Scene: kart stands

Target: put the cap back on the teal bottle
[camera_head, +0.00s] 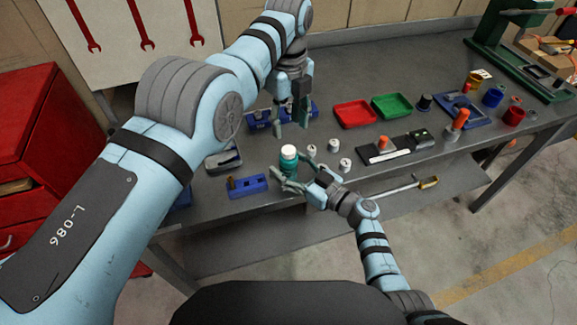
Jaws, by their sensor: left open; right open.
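The teal bottle (289,165) stands upright near the front edge of the grey workbench, with a pale whitish top (288,151). I cannot tell whether that top is a cap or the bare neck. My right gripper (291,174) is open, its fingers low beside the bottle; contact is unclear. My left gripper (291,118) is open, pointing down behind the bottle, with nothing seen between its fingers. Small white cap-like pieces stand right of the bottle: one close by (311,150), one behind (333,146) and one nearer the front (345,165).
A blue block (247,186) and a stapler-like tool (223,158) lie left of the bottle. Red (355,114) and green (392,105) trays sit behind. A dark board (396,147) lies right. A red cabinet (38,150) stands far left.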

